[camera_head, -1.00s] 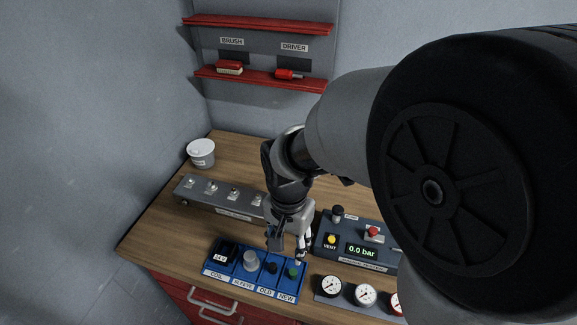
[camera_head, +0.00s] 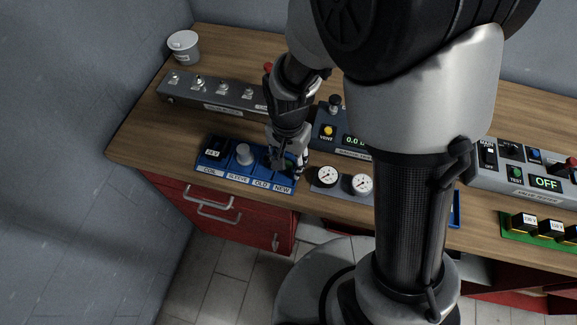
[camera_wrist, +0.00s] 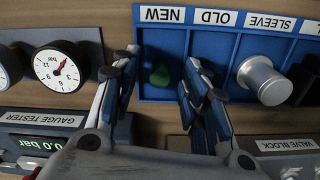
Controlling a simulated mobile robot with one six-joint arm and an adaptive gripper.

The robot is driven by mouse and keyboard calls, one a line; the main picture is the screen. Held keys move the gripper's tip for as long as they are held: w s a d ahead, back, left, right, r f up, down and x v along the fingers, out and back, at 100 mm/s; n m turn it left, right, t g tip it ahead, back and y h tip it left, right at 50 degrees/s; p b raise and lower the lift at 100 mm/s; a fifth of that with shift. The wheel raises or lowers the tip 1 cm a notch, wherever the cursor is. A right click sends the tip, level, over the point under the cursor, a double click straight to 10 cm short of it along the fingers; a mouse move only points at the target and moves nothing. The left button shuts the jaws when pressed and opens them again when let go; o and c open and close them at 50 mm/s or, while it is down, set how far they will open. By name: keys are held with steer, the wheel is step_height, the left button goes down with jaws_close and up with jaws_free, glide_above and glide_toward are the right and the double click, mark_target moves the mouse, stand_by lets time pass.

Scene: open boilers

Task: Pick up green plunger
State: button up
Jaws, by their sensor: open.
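The green plunger (camera_wrist: 159,75) stands in the NEW compartment of the blue tray (camera_wrist: 225,95), and I see it from above in the wrist view. My gripper (camera_wrist: 160,62) is open, with one finger on each side of the plunger and a gap on both sides. It holds nothing. In the head view my gripper (camera_head: 287,163) is over the right end of the blue tray (camera_head: 225,181) and mostly hides the plunger. The OLD compartment is partly hidden by a finger.
The grey sleeve (camera_wrist: 264,82) stands two compartments over from the plunger. Pressure gauges (camera_wrist: 62,67) sit close beside the tray. The gauge tester (camera_head: 331,142) and valve block (camera_head: 215,97) stand behind. The counter's front edge is just before the tray.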

steer(key=shift+f, duration=0.1)
steer(key=shift+c, duration=0.2)
jaws_close()
stand_by(0.4)
